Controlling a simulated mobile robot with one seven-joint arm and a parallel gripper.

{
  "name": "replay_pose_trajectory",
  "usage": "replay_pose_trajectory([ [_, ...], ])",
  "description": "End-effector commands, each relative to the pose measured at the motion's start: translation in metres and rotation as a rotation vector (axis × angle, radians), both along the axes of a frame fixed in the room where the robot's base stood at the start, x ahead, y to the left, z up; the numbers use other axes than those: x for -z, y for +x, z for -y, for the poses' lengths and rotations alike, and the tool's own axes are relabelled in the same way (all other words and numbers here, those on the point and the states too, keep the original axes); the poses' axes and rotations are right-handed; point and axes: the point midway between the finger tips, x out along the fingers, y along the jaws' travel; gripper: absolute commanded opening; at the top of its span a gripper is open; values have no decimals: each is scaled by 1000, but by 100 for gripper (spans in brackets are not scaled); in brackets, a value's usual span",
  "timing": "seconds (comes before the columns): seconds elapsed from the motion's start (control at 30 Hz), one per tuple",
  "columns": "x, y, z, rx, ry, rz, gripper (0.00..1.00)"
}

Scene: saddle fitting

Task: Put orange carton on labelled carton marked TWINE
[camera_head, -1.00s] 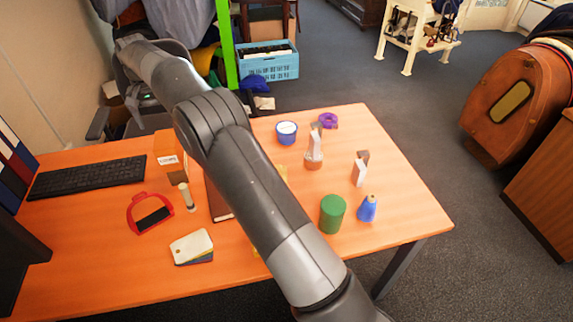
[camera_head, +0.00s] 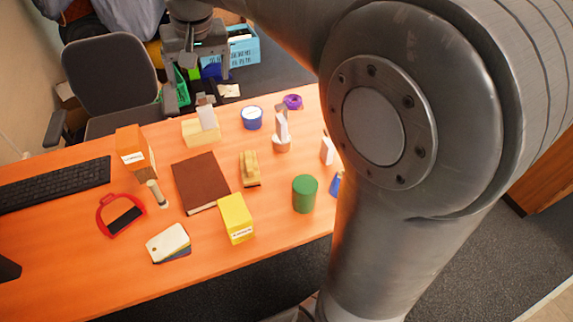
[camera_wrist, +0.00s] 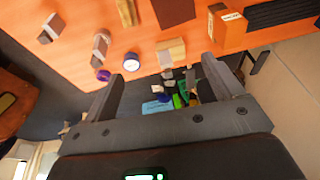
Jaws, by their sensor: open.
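The orange carton (camera_head: 133,140) stands at the back left of the desk, with a white label whose print I cannot read. It also shows in the wrist view (camera_wrist: 232,30), at the upper right. A yellow carton (camera_head: 236,215) with a white label stands near the front edge; its print is too small to read, so I cannot tell whether it says TWINE. My gripper (camera_head: 196,74) is open and empty beyond the desk's back edge. In the wrist view its two fingers (camera_wrist: 164,90) are wide apart with nothing between them.
A pale yellow block (camera_head: 201,131) with a white piece stands right of the orange carton. A brown book (camera_head: 202,181), red dustpan (camera_head: 121,214), keyboard (camera_head: 55,183), green cylinder (camera_head: 304,194) and blue tub (camera_head: 252,118) share the desk. An office chair (camera_head: 110,75) stands behind.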

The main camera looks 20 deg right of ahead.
Motion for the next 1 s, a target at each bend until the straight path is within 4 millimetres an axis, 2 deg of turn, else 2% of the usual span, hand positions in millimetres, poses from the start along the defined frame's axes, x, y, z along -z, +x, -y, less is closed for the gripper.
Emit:
replay_pose_trajectory([
  [0.03, -2, -20, 12, 3, 0, 19, 85],
  [0.27, 9, -99, 50, 6, -12, 90, 85],
  [0.5, 42, -177, 79, 9, -35, 162, 85],
  [0.6, 58, -202, 86, 10, -44, 186, 85],
  [0.7, 72, -220, 90, 11, -53, 202, 85],
  [0.8, 80, -230, 93, 12, -58, 213, 85],
  [1.0, 84, -234, 94, 11, -60, 216, 85],
])
